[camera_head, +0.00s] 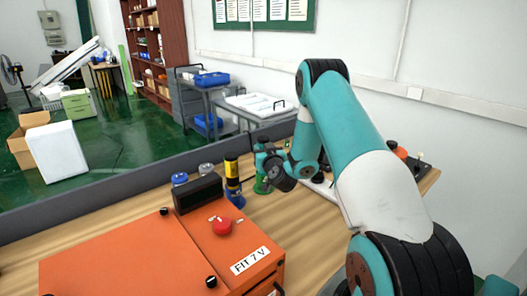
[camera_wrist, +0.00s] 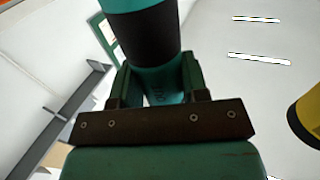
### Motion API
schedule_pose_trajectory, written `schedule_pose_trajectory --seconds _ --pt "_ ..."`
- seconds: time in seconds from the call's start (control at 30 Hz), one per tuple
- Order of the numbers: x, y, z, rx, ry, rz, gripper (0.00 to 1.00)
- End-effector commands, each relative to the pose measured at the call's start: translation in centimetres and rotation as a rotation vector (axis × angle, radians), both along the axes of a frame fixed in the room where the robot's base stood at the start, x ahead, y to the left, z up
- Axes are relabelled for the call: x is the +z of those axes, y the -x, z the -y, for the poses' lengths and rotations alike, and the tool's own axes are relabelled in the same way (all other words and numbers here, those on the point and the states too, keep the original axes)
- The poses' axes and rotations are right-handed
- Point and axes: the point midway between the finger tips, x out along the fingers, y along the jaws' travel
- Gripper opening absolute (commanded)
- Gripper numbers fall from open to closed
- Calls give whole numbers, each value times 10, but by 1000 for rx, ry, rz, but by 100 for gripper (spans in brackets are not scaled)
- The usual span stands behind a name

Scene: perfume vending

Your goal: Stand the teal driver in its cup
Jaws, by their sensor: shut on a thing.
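My gripper (camera_wrist: 155,88) is shut on the teal driver (camera_wrist: 138,8), a thick teal cylinder with a wide black band. In the wrist view the driver runs up and out past the top edge, so its far end is out of sight. In the head view my gripper (camera_head: 268,172) is low over the far side of the table, right beside a small green cup (camera_head: 262,188). The driver is hard to tell apart from my teal wrist there. I cannot tell whether its lower end is inside the cup or only near it.
A yellow and black driver (camera_head: 232,172) stands in a blue cup (camera_head: 237,200) just left of my gripper; a yellow and black thing (camera_wrist: 307,115) shows at the wrist view's right edge. An orange box (camera_head: 165,255) fills the near table (camera_head: 292,245).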

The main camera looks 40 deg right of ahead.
Motion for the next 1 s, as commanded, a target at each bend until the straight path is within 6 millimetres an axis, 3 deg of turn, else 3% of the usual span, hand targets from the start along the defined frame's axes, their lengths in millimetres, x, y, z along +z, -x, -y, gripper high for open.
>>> schedule_pose_trajectory --seconds 0.77,0.8,0.9,0.93,1.0 --pt "-14 0 0 0 1 3 0" --pt "-14 0 0 0 1 3 43" --pt "-14 0 0 0 1 2 66" --pt "-14 0 0 0 1 2 71" --pt "-14 0 0 0 1 2 71"
